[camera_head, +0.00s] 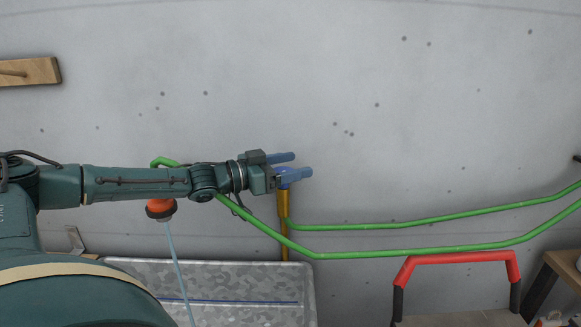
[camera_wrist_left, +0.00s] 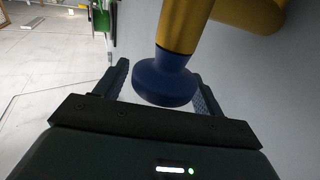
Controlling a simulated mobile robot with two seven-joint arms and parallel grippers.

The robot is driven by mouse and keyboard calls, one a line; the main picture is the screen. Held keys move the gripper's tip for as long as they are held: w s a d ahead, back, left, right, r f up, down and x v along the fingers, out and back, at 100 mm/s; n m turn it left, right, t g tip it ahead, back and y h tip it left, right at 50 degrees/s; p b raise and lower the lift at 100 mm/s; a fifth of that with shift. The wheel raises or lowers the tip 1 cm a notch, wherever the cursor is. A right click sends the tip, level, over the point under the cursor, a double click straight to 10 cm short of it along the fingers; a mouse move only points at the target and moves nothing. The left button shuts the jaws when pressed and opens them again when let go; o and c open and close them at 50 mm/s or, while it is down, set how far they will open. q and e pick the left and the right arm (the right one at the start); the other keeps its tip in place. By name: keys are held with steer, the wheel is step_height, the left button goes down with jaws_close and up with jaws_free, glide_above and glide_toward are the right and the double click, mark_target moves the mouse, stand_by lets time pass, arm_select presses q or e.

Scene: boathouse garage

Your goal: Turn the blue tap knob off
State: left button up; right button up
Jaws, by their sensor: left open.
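The blue tap knob (camera_wrist_left: 162,80) is a round blue cap on the end of a brass-yellow tap stem (camera_wrist_left: 184,26). In the left wrist view it sits between the two fingers of my left gripper (camera_wrist_left: 158,92), with a gap at its left side; the right finger is close to it, and I cannot tell if they touch. In the head view the knob is mostly hidden behind my left gripper (camera_head: 292,166), whose blue fingers are open at the top of the brass pipe (camera_head: 284,222). My right gripper is not in view.
Green hoses (camera_head: 420,252) run along the grey wall to the right. A galvanized metal basin (camera_head: 235,285) stands below the pipe. An orange float (camera_head: 160,209) hangs under my left arm. A red-handled carrier (camera_head: 455,257) stands at the lower right.

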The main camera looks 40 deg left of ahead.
arm_select(q)
step_height(320, 180, up, 8)
steer(key=shift+f, duration=0.25)
steer(key=shift+r, duration=0.5)
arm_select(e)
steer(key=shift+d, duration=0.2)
